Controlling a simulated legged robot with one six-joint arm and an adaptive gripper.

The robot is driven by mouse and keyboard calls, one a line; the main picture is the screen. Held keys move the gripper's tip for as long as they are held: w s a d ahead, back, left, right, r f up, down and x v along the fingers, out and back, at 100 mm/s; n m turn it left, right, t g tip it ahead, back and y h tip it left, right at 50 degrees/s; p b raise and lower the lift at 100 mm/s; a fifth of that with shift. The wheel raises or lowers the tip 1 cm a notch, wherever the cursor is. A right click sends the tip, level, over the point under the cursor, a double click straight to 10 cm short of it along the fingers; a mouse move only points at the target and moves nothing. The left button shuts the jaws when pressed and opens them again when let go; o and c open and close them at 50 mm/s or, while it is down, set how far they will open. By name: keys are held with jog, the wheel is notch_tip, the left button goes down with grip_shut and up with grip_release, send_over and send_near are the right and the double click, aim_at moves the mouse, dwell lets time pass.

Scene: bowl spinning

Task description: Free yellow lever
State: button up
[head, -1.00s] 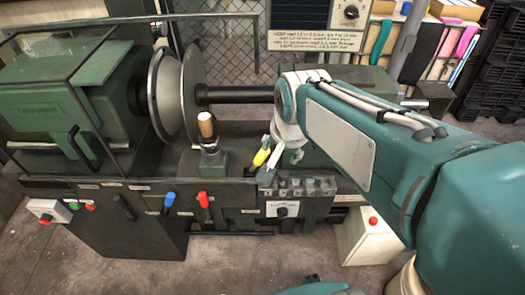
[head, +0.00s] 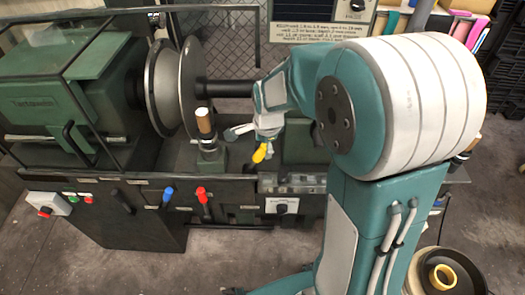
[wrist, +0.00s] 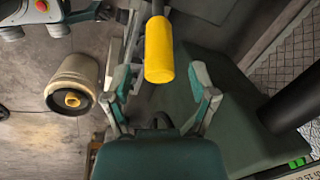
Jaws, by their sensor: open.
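The yellow lever (head: 260,153) sits at the front of the dark green lathe, right of the wooden-handled knob. In the wrist view its yellow cylindrical grip (wrist: 159,48) points towards my gripper (wrist: 160,80). The rounded end lies between the two open fingertips in the picture, with a gap on either side. I see no finger touching it. How deep it sits between the fingers I cannot tell. In the head view my gripper (head: 248,132) is just above the lever, and my wrist partly hides the lever's upper end.
A wooden-handled knob (head: 205,123) stands close to the left of my gripper. The lathe's large disc (head: 190,88) and dark shaft (head: 229,88) are behind. Blue (head: 168,196) and red (head: 202,195) levers are on the front panel. A bucket (head: 447,272) stands at the lower right.

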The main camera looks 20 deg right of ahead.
jog(key=shift+w+f, duration=0.2)
jog(key=shift+f, duration=0.8)
jog(key=shift+w+f, duration=0.2)
jog(key=shift+f, duration=0.75)
grip_shut()
jog(key=shift+a, duration=0.15)
jog(key=shift+w+a+r+g+h, duration=0.25)
jog(key=shift+a+h, duration=0.3)
jog(key=shift+h, duration=0.15)
jog(key=shift+w+a+r+g+h, duration=0.15)
jog(key=shift+a+r+h, duration=0.1)
jog(key=shift+a+h, duration=0.4)
jog(key=shift+w+a+r+g+h, duration=0.1)
jog(key=shift+w+a+g+h, duration=0.1)
jog(key=shift+a+h, duration=0.4)
jog(key=shift+w+a+g+h, duration=0.1)
jog(key=shift+a+g+h, duration=0.2)
jog(key=shift+h, duration=0.45)
